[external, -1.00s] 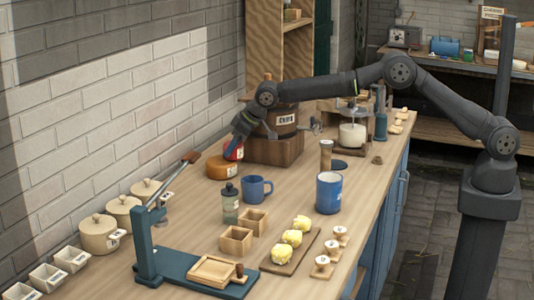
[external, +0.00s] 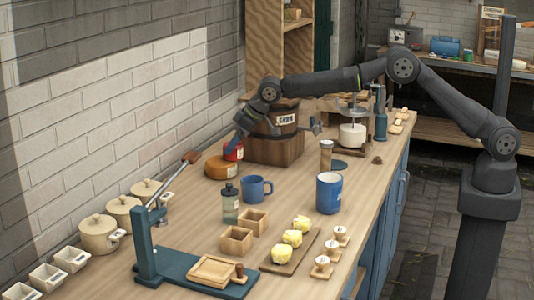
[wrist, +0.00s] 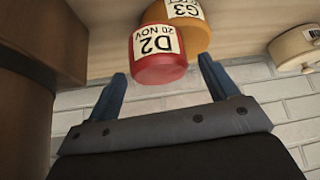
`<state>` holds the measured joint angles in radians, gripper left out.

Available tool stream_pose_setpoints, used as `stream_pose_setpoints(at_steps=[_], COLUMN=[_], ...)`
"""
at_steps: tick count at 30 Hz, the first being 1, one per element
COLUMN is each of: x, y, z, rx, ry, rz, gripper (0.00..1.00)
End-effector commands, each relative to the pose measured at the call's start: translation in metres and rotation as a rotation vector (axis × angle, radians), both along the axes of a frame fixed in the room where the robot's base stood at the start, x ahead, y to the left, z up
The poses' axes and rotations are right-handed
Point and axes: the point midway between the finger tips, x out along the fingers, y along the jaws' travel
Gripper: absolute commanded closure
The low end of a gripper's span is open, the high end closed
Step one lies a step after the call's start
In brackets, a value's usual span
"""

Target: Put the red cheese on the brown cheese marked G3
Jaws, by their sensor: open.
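The red cheese (external: 233,151), labelled D2, shows at the back of the bench. It appears to rest on the brown cheese (external: 221,169), toward its right side. In the wrist view the red cheese (wrist: 160,66) overlaps the orange-brown cheese (wrist: 196,38), whose label reads G3. My gripper (external: 240,136) is just above and to the right of the red cheese. In the wrist view my gripper (wrist: 163,72) is open, with the red cheese just beyond its fingertips, apart from both. The contact between the cheeses is partly hidden.
A blue mug (external: 257,188) and a bottle (external: 230,204) stand in front. Lidded pots (external: 97,234) line the brick wall. Some bare bench lies in front of the brown cheese.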

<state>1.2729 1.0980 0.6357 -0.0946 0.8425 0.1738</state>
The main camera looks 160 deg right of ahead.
Motion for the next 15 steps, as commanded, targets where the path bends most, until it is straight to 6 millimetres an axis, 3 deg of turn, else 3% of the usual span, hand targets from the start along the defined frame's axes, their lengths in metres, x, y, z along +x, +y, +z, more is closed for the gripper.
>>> stream_pose_setpoints(at_steps=[15], x=[-0.008], y=[0.047], z=[0.074], rx=[0.0], ry=[0.0], rz=[0.0], gripper=[0.21])
